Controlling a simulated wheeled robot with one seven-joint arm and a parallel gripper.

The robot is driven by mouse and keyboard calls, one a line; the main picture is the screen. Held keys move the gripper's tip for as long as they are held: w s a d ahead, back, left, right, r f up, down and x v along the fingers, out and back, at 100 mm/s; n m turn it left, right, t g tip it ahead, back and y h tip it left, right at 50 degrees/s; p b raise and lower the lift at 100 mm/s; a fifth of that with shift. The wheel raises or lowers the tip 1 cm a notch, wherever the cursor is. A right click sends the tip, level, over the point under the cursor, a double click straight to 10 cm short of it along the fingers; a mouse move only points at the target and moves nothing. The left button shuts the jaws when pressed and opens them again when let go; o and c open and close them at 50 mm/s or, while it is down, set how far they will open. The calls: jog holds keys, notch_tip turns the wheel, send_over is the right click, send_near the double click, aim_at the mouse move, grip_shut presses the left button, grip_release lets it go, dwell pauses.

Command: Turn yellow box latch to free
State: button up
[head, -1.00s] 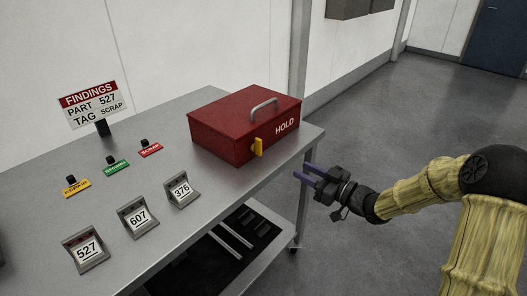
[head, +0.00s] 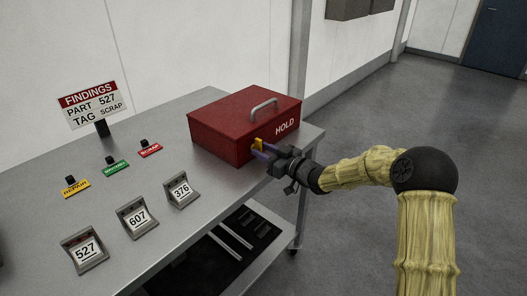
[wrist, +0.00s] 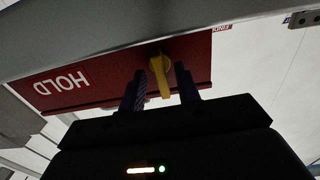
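The red box (head: 222,116) marked HOLD stands on the right end of the metal table, lid down, with a grey handle on top. Its yellow latch (head: 258,145) is on the front face. In the wrist view the latch (wrist: 160,72) shows as a yellow lever with a round hub. My gripper (head: 262,151) is at the front of the box, fingers pointing at the latch. In the wrist view its two purple fingers (wrist: 157,92) are apart, one on each side of the lever, with gaps visible. The finger tips partly hide the latch in the head view.
The table (head: 215,190) holds three number stands (head: 138,217), several tags with black knobs (head: 115,166) and a FINDINGS sign (head: 92,104) at the back left. A lower shelf (head: 225,255) is below. Open floor lies to the right.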

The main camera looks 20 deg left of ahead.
jog(key=shift+a, duration=0.1)
grip_shut()
jog(key=shift+r+p, duration=0.1)
jog(key=shift+p, duration=0.3)
jog(key=m+p, duration=0.2)
jog(key=p, duration=0.1)
jog(key=shift+w+r+m, duration=0.1)
jog(key=shift+r+m, duration=0.05)
jog(key=shift+m, duration=0.15)
jog(key=m+p, duration=0.4)
jog(key=m, duration=0.1)
jog(key=m+p, duration=0.1)
jog(key=m, duration=0.1)
jog(key=m+p, duration=0.2)
jog(key=shift+w+f+m, duration=0.2)
jog(key=shift+f+m, duration=0.1)
jog(key=shift+m, duration=0.1)
jog(key=m, duration=0.3)
jog(key=m+p, duration=0.1)
jog(key=m, duration=0.1)
jog(key=shift+f+m, duration=0.25)
jog(key=shift+m, duration=0.05)
